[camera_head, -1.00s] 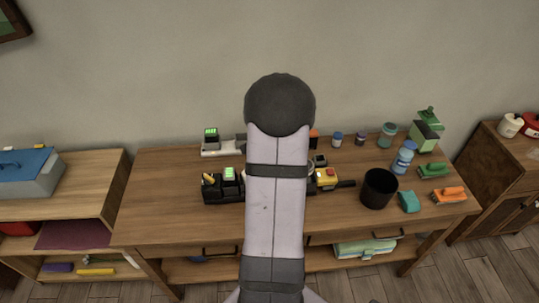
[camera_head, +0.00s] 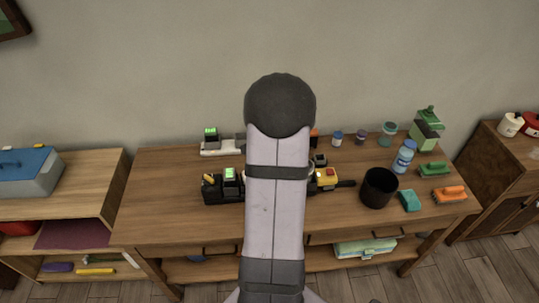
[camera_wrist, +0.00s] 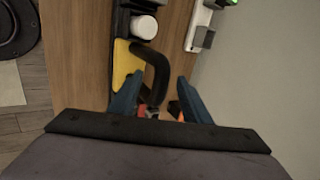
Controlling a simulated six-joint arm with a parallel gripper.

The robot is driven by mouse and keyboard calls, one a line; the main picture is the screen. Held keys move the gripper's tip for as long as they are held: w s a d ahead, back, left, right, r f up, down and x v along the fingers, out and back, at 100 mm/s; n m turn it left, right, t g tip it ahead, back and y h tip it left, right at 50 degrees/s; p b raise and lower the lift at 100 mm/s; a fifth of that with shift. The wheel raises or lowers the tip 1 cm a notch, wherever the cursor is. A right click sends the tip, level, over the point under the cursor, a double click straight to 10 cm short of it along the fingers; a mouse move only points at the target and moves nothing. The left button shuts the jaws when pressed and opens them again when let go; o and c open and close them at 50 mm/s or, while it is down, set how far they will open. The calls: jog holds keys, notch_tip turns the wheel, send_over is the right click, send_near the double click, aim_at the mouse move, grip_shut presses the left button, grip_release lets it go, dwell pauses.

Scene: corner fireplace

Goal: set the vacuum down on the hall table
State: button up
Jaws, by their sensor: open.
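The hall table (camera_head: 165,215) is a long wooden table against the wall. A yellow body with a black loop handle (camera_wrist: 160,75), which looks like the vacuum, lies on the wood in the wrist view. In the head view, a yellow and black piece with a red part (camera_head: 326,179) shows right of my arm and may belong to it; my arm hides the middle. My gripper (camera_wrist: 157,98) has its two blue fingers apart, one either side of the handle's lower end. I cannot tell whether they touch it. The head view does not show the gripper.
A dark block with a green light (camera_head: 222,187) and a white strip (camera_head: 217,148) stand left of my arm. On the right are a black bin (camera_head: 379,188), a teal block (camera_head: 409,201), an orange brush (camera_head: 449,194) and several bottles. The table's left part is bare.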

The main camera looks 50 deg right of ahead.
jog(key=p+v, duration=0.1)
jog(key=v, duration=0.6)
jog(key=shift+d+p, duration=0.15)
jog(key=shift+p, duration=0.2)
jog(key=shift+w, duration=0.1)
jog(key=s+a+f+n+g+y, duration=0.25)
jog(key=s+a+n, duration=0.45)
jog(key=a, duration=0.4)
jog(key=s+a+f+n+g+y, duration=0.2)
jog(key=s+a+n+g+y, duration=0.15)
jog(key=a+n, duration=0.6)
jog(key=w+a+r+n+t+h, duration=0.1)
jog(key=w+a+r+n, duration=0.1)
jog(key=a+n, duration=0.45)
jog(key=w+a+r+n+h, duration=0.1)
jog(key=a+r+n, duration=0.15)
jog(key=a, duration=0.75)
notch_tip(320, 180, down, 49)
jog(key=b, duration=4.8)
jog(key=shift+n, duration=0.35)
